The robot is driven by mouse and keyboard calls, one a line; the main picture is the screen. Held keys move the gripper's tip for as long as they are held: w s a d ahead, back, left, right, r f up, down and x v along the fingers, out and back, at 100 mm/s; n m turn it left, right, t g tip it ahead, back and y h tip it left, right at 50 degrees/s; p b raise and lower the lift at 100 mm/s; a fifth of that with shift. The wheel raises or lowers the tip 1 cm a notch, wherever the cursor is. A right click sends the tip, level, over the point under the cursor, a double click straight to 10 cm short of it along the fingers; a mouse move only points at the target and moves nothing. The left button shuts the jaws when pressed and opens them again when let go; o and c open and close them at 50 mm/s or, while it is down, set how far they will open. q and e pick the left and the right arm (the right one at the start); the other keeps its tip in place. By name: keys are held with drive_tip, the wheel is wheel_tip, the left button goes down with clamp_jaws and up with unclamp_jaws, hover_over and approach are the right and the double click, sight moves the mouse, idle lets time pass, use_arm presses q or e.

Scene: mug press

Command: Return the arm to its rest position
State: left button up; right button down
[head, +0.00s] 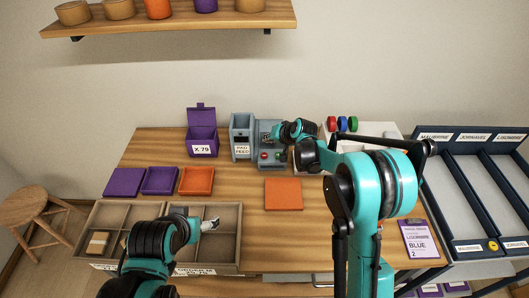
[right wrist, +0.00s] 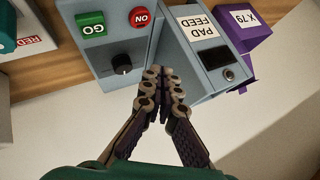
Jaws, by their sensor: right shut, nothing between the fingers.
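My right arm reaches over the table to the grey press (head: 268,157). In the right wrist view my right gripper (right wrist: 163,78) has its fingers together and empty, in front of the press panel (right wrist: 108,65) and the pad feed box (right wrist: 185,70). The panel carries a green GO button (right wrist: 90,22), a red ON button (right wrist: 140,17) and a black knob (right wrist: 121,63). In the head view the right fingers are hidden behind the wrist. My left gripper (head: 209,225) is over the divided wooden tray (head: 228,245) at the lower left; its finger opening is too small to tell.
A purple X 79 box (head: 202,140) stands left of the pad feed box (head: 241,136). Purple and orange trays (head: 196,181) and an orange mat (head: 283,194) lie in front. A clipboard (head: 419,238) lies at right, beside dark racks (head: 470,180). A shelf (head: 180,22) hangs above.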

idle(0.4)
drive_tip(key=s+d+r+h, duration=0.1)
drive_tip(key=s+d+r, duration=0.25)
drive_tip(key=s, duration=0.25)
drive_tip(key=s+d+r+n+h, duration=0.1)
drive_tip(key=s+d+r, duration=0.25)
drive_tip(key=s, duration=0.35)
drive_tip(key=s+d+r+h, duration=0.1)
drive_tip(key=s+d+r, duration=0.1)
drive_tip(key=s+r, duration=0.35)
drive_tip(key=s+d+f+h, duration=0.1)
drive_tip(key=s+d+f, duration=0.1)
drive_tip(key=s, duration=0.8)
drive_tip(key=s+d+f+h+b, duration=0.1)
drive_tip(key=s+d, duration=0.4)
drive_tip(key=s, duration=0.5)
drive_tip(key=shift+s+d+f+n, duration=0.2)
drive_tip(key=shift+s+f+n, duration=0.2)
drive_tip(key=shift+f, duration=0.35)
